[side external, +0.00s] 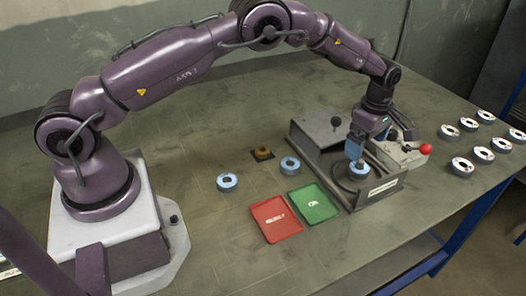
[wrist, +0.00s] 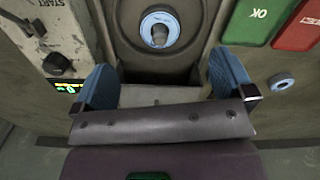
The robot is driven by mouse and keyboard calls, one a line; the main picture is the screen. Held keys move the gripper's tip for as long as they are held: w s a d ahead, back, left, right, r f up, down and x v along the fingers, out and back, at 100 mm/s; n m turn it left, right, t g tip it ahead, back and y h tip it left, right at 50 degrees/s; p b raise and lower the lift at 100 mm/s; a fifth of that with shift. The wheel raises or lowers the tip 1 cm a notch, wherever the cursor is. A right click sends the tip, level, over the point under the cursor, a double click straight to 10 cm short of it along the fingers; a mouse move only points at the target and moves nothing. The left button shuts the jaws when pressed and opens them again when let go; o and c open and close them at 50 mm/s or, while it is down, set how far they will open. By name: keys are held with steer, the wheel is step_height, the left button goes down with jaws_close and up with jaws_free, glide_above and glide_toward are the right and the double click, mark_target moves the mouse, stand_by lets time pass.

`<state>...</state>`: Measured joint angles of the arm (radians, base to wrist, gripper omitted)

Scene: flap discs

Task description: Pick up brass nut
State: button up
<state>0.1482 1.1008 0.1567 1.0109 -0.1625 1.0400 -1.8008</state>
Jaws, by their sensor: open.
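The brass nut (side external: 262,153) appears as a small brownish-gold ring on a dark square base, on the table left of the grey fixture in the side view. I cannot make it out in the wrist view. My gripper (side external: 355,153) is over the fixture, well to the right of the nut. In the wrist view my gripper (wrist: 160,78) has its two blue fingers spread wide, with nothing between them. Ahead of the fingers a blue-and-white flap disc (wrist: 149,38) sits around a grey post in the fixture; it also shows below my gripper in the side view (side external: 359,174).
Loose discs (side external: 227,182) (side external: 290,165) lie near the nut. A red tray (side external: 275,219) and a green OK tray (side external: 313,203) lie in front. The fixture has a raised grey box (side external: 318,130) and a red-knobbed lever (side external: 425,149).

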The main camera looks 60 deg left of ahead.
steer(key=c, duration=0.5)
steer(key=shift+a+r, duration=0.1)
steer(key=shift+a, duration=0.1)
steer(key=a+r+n, duration=0.1)
steer(key=a+r, duration=0.2)
steer(key=a, duration=0.1)
steer(key=m+y, duration=0.1)
glide_above(263, 147)
steer(key=d, duration=0.1)
steer(key=f, duration=0.5)
steer(key=s+f, duration=0.1)
steer(key=f, duration=0.1)
steer(key=shift+f, duration=0.4)
steer(key=shift+w+f, duration=0.2)
steer(key=shift+f, duration=2.4)
